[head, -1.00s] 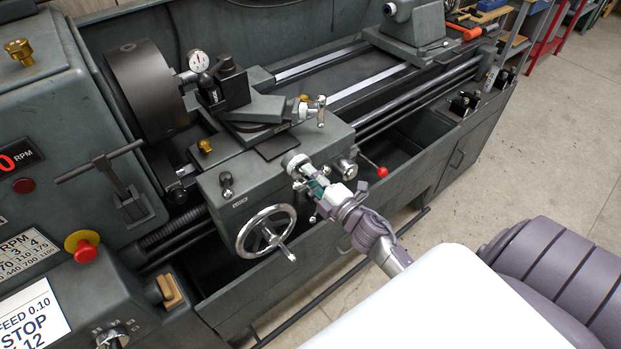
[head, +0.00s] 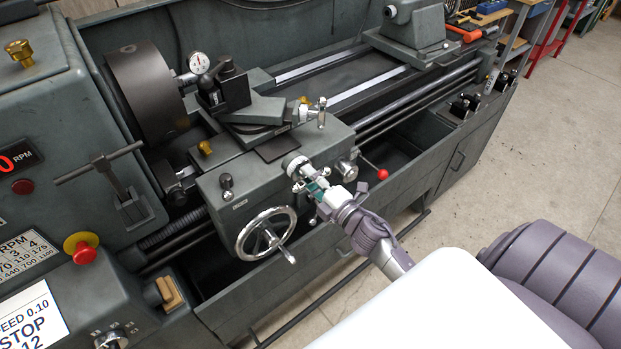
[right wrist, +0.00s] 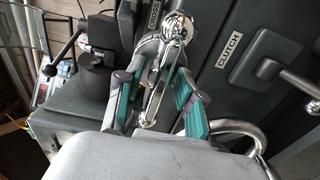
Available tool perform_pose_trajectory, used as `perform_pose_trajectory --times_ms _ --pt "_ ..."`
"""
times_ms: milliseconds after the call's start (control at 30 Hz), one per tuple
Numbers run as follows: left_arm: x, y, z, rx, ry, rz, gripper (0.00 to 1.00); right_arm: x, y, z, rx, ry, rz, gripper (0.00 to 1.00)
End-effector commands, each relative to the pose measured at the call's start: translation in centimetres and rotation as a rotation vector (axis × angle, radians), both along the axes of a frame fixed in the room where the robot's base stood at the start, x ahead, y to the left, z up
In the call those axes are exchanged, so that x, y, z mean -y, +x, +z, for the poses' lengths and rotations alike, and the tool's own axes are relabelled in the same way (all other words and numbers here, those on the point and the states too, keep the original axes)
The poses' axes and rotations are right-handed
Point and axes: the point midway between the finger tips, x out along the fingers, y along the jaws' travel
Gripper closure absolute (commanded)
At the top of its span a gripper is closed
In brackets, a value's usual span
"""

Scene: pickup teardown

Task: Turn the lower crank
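The lower crank, with a pale round hub (head: 295,164), is on the front of the lathe's carriage, above and right of the large handwheel. In the right wrist view its chrome arm and shiny ball (right wrist: 178,25) show close up, by a CROSS label. My right gripper (head: 313,188) is at this crank. In the right wrist view my gripper's teal-padded fingers (right wrist: 155,100) stand apart on either side of the chrome arm. Firm contact with the arm cannot be made out. My left gripper is not in view.
The spoked handwheel (head: 266,233) is left of my gripper. A red-knobbed lever (head: 382,174) is close on its right. The upper crank (head: 321,112) is above and behind. The CLUTCH lever (right wrist: 270,70) is right in the wrist view. Open floor (head: 540,160) is at right.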

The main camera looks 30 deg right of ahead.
Motion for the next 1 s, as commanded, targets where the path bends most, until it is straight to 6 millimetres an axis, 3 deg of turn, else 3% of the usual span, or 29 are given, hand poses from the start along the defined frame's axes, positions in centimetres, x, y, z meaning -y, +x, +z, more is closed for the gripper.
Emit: perform_pose_trajectory --times_ms 233,700,1000 --pt "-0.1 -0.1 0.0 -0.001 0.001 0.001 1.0 0.1 -0.9 0.0 0.0 0.001 -0.001 0.62" --pt "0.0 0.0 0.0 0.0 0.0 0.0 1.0 0.8 -10.0 0.0 -0.002 0.0 -0.002 0.62" --pt "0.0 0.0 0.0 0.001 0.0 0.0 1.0 1.0 -12.0 0.0 0.0 0.0 0.0 0.62"
